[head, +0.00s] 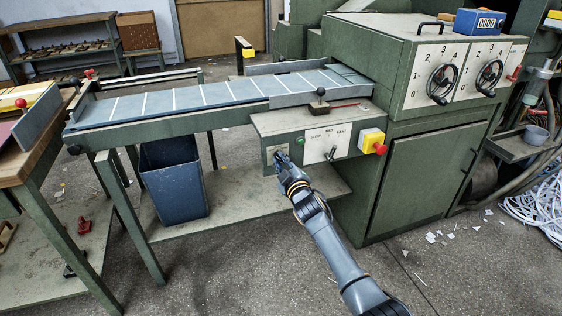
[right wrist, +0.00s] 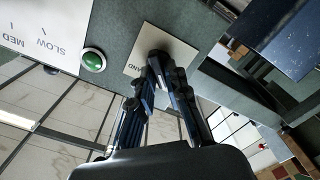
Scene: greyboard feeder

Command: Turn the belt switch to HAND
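The belt switch is a dark knob (right wrist: 155,60) on a pale plate (right wrist: 140,52) in the right wrist view; the word HAND is partly readable at the plate's edge. In the head view this plate (head: 277,151) is at the left of the green control panel's front, and my gripper hides the knob. My right gripper (head: 281,160) reaches up to it from below. In the right wrist view its fingers (right wrist: 162,80) close in on the knob from both sides and look shut on it. They hide part of the knob, and its pointing direction is unclear. My left gripper is not in view.
A green button (right wrist: 93,61) and the SLOW/MED/FAST speed plate (head: 326,144) sit beside the switch. A yellow box with a red stop button (head: 380,148) is farther right. The belt table (head: 200,97) lies behind. A blue bin (head: 173,182) stands below left.

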